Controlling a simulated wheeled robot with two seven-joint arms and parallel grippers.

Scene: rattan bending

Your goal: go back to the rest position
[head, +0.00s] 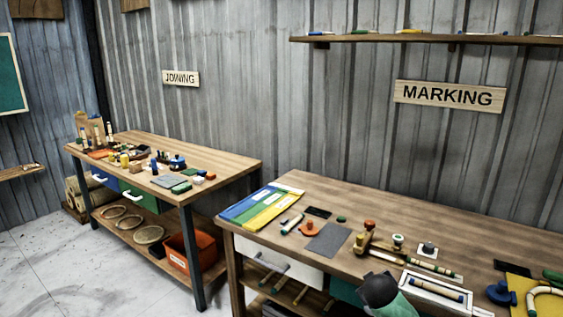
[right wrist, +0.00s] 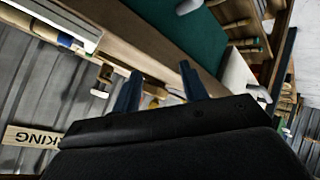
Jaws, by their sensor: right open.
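My right gripper (right wrist: 160,74) shows in the right wrist view, with its two blue fingers apart and nothing between them. It is in front of the marking bench, whose wooden edge (right wrist: 132,40) and teal drawer front (right wrist: 188,28) lie beyond the fingers. In the head view a dark rounded part with green, likely of my right arm, shows at the bottom edge, in front of the bench (head: 345,197); no fingers can be made out there. My left gripper is in neither view.
The marking bench holds coloured folders (head: 262,206), a grey mat (head: 328,239), a tray (head: 436,290) with a rod, and several small tools. The joining bench (head: 225,156) stands at left, with an orange bin (head: 195,254) below. The floor (head: 60,270) at left is clear.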

